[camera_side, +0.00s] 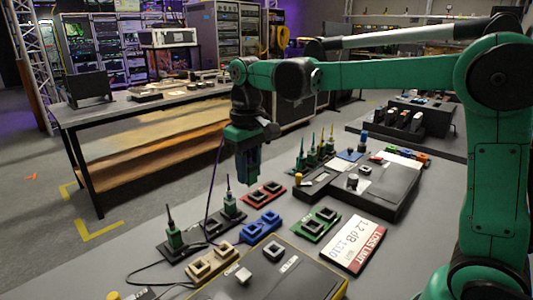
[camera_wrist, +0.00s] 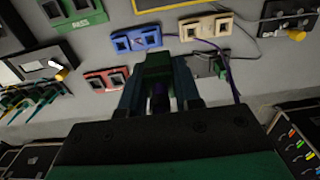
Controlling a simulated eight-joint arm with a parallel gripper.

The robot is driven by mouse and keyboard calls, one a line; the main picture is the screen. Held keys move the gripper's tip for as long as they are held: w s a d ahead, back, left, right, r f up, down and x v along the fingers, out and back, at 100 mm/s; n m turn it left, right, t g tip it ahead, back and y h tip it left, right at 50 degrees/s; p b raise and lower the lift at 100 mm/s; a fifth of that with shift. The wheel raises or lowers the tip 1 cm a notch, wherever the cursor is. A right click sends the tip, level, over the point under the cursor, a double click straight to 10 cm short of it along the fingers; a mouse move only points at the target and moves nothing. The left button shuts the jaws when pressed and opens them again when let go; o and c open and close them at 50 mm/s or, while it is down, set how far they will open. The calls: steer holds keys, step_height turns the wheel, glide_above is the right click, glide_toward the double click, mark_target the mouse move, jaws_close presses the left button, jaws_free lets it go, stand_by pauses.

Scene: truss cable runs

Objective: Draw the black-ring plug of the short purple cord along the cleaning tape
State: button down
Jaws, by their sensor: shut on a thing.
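My gripper (camera_side: 247,178) points down above the grey table, past the far end of the red block. It is shut on a dark plug, which shows between the fingers in the wrist view (camera_wrist: 158,98). The fingers hide most of the plug, and I cannot make out its black ring. The thin purple cord (camera_side: 212,182) hangs beside the gripper down to the table; it also shows in the wrist view (camera_wrist: 228,70). A low black box (camera_side: 316,187) with a white strip and a yellow knob, perhaps the cleaning tape, lies right of the gripper, apart from it.
Red (camera_side: 264,195), blue (camera_side: 260,226), green (camera_side: 315,224) and tan (camera_side: 212,263) socket blocks lie in front. Upright plugs stand in black holders (camera_side: 232,218) at left. Several green plugs (camera_side: 313,150) stand behind the black box. A white loss-limit sign (camera_side: 352,243) lies at right.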

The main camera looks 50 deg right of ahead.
steer(key=d+f+m, duration=0.1)
steer(key=d+f, duration=0.1)
steer(key=d, duration=0.7)
steer(key=w+d+f+m+t+h, duration=0.1)
steer(key=d+f+m, duration=0.1)
steer(key=d, duration=0.7)
steer(key=w+d+f+m, duration=0.1)
steer(key=d+f, duration=0.2)
steer(key=d, duration=0.7)
steer(key=shift+f+t, duration=0.4)
steer(key=shift+s+d+f+m, duration=0.15)
steer(key=shift+d+f+m, duration=0.15)
steer(key=shift+d+f, duration=0.15)
steer(key=shift+f, duration=2)
steer(key=shift+f, duration=0.25)
steer(key=shift+d, duration=1.95)
steer(key=shift+a, duration=0.25)
